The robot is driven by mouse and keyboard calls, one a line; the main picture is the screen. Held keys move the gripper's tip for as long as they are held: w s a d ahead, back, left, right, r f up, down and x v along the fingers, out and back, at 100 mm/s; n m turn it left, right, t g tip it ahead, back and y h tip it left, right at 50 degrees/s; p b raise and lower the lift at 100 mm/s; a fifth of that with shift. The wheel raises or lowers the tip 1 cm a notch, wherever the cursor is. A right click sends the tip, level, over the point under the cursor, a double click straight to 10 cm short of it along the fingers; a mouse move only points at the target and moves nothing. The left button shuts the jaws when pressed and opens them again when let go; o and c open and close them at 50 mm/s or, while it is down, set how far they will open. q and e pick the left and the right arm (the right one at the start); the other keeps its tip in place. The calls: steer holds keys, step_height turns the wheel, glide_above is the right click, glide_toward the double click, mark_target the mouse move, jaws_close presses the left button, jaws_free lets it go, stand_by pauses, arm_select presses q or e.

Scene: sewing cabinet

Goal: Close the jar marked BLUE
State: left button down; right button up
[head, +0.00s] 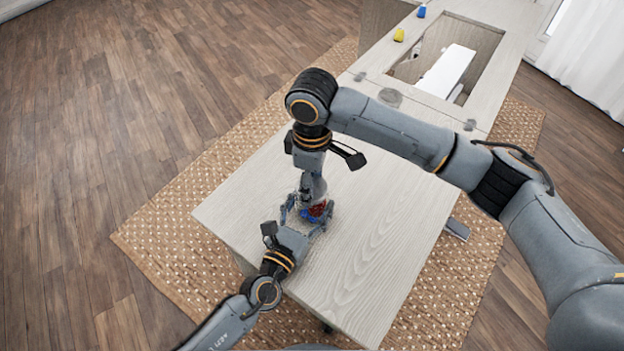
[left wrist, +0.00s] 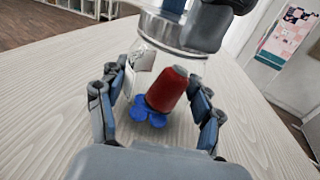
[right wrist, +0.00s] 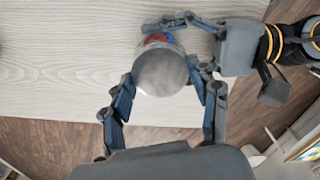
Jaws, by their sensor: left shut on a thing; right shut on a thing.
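A clear jar (head: 318,210) stands on the light wood top, with a red spool (left wrist: 167,90) and blue pieces (left wrist: 150,112) showing inside it. Its glass walls are hard to make out, and I cannot read a BLUE mark. My left gripper (head: 308,222) is shut on the jar from the side, its fingers on both sides in the left wrist view (left wrist: 155,110). My right gripper (head: 314,192) points down above it, shut on a round grey lid (right wrist: 162,72). The lid is over the jar's mouth; I cannot tell whether it is seated.
A yellow piece (head: 398,35) and a blue piece (head: 421,12) lie at the far end of the cabinet. A white machine (head: 449,70) lies in the cabinet opening. A grey disc (head: 390,97) sits beside the opening. The wood top right of the jar is clear.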

steer(key=shift+m, duration=1.1)
steer(key=o, duration=1.4)
step_height(320, 180, up, 12)
steer(key=shift+f, duration=0.1)
arm_select(q)
steer(key=shift+c, duration=0.8)
jaws_free()
